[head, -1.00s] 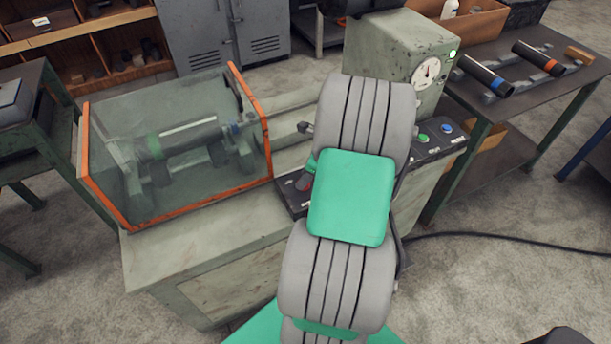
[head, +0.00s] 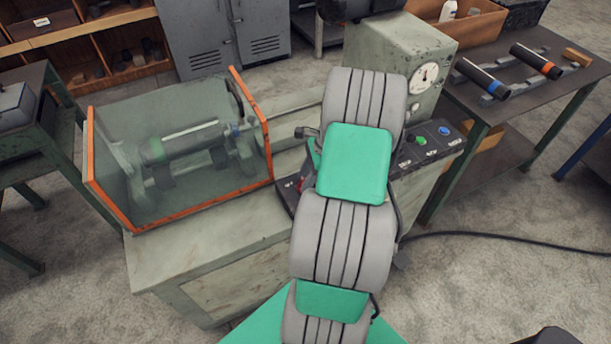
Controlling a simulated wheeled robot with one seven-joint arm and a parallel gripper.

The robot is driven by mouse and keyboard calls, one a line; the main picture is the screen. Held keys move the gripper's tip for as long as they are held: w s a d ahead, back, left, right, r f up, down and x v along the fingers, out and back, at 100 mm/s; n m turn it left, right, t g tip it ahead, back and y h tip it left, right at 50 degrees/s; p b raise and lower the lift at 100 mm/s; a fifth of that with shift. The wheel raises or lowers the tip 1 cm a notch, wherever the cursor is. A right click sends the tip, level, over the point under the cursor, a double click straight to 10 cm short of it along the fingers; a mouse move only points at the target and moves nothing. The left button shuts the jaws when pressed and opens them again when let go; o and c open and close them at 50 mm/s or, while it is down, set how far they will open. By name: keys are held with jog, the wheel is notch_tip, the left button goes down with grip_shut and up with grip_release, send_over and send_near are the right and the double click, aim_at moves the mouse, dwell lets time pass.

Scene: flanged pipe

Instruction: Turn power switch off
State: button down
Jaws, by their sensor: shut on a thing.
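The control panel (head: 451,146) runs along the front of the grey-green machine (head: 185,254). Its right part shows a green button (head: 421,139) and a blue button (head: 444,131). At its left end a small bit of red (head: 300,184) shows beside my arm; most of that end is covered, and I cannot tell the position of any switch there. My arm reaches across the panel's middle. No lit lamp shows on the gauge box (head: 388,45).
A clear guard box with orange edges (head: 180,150) covers a flanged pipe on the machine's left. A dark side table (head: 520,100) at right holds two dark pipes, one with a blue band and one with orange. A black cable crosses the floor at right.

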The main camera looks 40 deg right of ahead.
jog(key=n+g, duration=0.1)
jog(key=n, duration=0.2)
jog(key=n+g, duration=0.1)
jog(key=n, duration=0.2)
jog(key=shift+w+n+y, duration=0.2)
jog(key=shift+n+y, duration=0.1)
jog(key=n+g+b, duration=0.1)
jog(key=n, duration=0.2)
jog(key=shift+w+f+g, duration=0.1)
jog(key=shift+g, duration=0.2)
jog(key=shift+n+g+b, duration=0.4)
jog(key=shift+n+b, duration=0.3)
jog(key=shift+n, duration=0.5)
jog(key=c, duration=0.9)
grip_release()
jog(key=p+v, duration=0.1)
jog(key=v, duration=0.7)
jog(key=shift+a, duration=0.2)
